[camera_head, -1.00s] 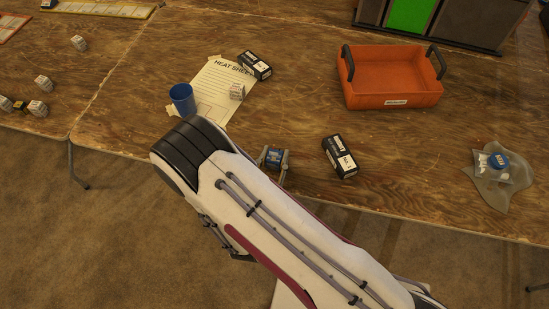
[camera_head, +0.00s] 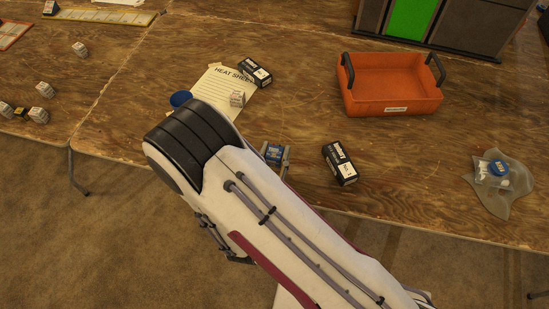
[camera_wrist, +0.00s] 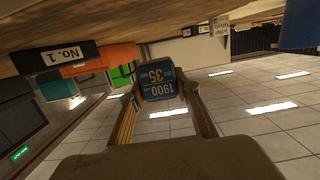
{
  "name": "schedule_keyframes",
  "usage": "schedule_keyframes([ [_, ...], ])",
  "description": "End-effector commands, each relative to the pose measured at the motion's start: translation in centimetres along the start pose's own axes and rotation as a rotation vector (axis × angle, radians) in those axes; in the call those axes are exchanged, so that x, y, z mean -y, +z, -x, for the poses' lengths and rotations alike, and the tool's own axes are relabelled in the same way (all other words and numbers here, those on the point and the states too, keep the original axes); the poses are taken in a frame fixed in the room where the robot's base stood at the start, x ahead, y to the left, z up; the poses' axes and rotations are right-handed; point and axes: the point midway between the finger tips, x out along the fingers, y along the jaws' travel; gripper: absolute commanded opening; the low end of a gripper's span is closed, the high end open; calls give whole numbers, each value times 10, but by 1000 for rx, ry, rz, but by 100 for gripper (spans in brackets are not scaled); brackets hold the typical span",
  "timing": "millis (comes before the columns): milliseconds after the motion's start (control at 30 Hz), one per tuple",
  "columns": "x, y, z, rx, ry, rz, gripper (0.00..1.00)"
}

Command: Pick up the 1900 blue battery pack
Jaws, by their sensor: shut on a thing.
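The blue battery pack (camera_head: 273,152) is between the fingers of my gripper (camera_head: 275,157) near the front edge of the wooden table. In the wrist view the blue pack (camera_wrist: 162,84) shows "1900" and "35" upside down. My gripper (camera_wrist: 165,96) is shut on it there, with a finger along each side. In the head view my forearm hides much of the gripper. I cannot tell how far the pack is above the table.
A black box (camera_head: 340,163) lies just right of the gripper. An orange bin (camera_head: 395,108) stands at the back right. A clear bag (camera_head: 505,205) lies near the right edge. Behind my arm are a heat sheet (camera_head: 215,100), a second black box (camera_head: 255,72) and a blue cup (camera_head: 181,98).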

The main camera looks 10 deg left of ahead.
Motion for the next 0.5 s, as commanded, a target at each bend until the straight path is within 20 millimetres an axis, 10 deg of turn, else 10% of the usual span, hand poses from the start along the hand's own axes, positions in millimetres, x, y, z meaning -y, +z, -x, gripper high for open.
schedule_keyframes([
  [500, 0, -40, 6, -2, 0, -1, 3],
])
